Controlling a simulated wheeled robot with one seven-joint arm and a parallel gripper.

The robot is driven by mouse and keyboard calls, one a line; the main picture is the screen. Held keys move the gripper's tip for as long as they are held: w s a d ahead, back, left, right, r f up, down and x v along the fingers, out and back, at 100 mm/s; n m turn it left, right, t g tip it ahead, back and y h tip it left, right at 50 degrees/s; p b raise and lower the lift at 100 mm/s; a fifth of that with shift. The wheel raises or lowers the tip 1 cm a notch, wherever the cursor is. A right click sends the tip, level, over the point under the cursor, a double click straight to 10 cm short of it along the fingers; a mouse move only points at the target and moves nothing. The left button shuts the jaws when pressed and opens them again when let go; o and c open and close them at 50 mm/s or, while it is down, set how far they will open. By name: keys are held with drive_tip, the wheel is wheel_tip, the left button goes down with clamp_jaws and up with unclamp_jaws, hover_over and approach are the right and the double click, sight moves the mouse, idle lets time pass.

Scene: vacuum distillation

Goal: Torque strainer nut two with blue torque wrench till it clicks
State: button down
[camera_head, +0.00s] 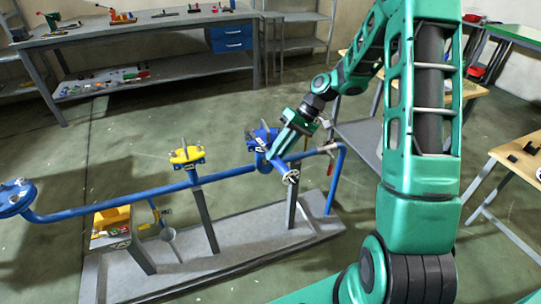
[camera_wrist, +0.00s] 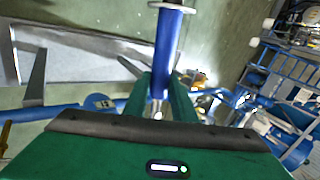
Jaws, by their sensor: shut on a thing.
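My gripper (camera_head: 280,151) is at the blue fitting (camera_head: 260,138) on the right part of the blue pipe. In the wrist view, my gripper (camera_wrist: 160,102) has its green fingers shut on a blue cylindrical handle (camera_wrist: 167,50) with a silver collar, apparently the blue torque wrench.
The blue pipe (camera_head: 105,203) runs along a grey skid (camera_head: 235,235). A yellow fitting (camera_head: 187,156) stands on it to the left, and a blue flange (camera_head: 16,198) is at the far left. A workbench (camera_head: 180,33) with tools is behind. Open floor lies between bench and skid.

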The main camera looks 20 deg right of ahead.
drive_tip(key=w+d+n+g, duration=0.2)
drive_tip(key=d+n, duration=0.2)
drive_tip(key=d, duration=0.1)
drive_tip(key=shift+w+d+h, duration=0.25)
drive_tip(key=shift+d+h, duration=0.05)
drive_tip(key=shift+d, duration=0.1)
drive_tip(key=shift+a, duration=0.1)
drive_tip(key=a, duration=0.1)
drive_tip(key=s+a+m, duration=0.1)
drive_tip(key=m, duration=0.1)
drive_tip(key=shift+s+a+t, duration=0.25)
drive_tip(key=shift+a+t, duration=0.15)
drive_tip(key=shift+a, duration=0.1)
drive_tip(key=shift+s+a+m+t, duration=0.25)
drive_tip(key=shift+a+m+t, duration=0.1)
drive_tip(key=shift+a+m, duration=0.3)
drive_tip(key=shift+s+a+m+t, duration=0.25)
drive_tip(key=shift+a+m+t, duration=0.15)
drive_tip(key=shift+a, duration=0.4)
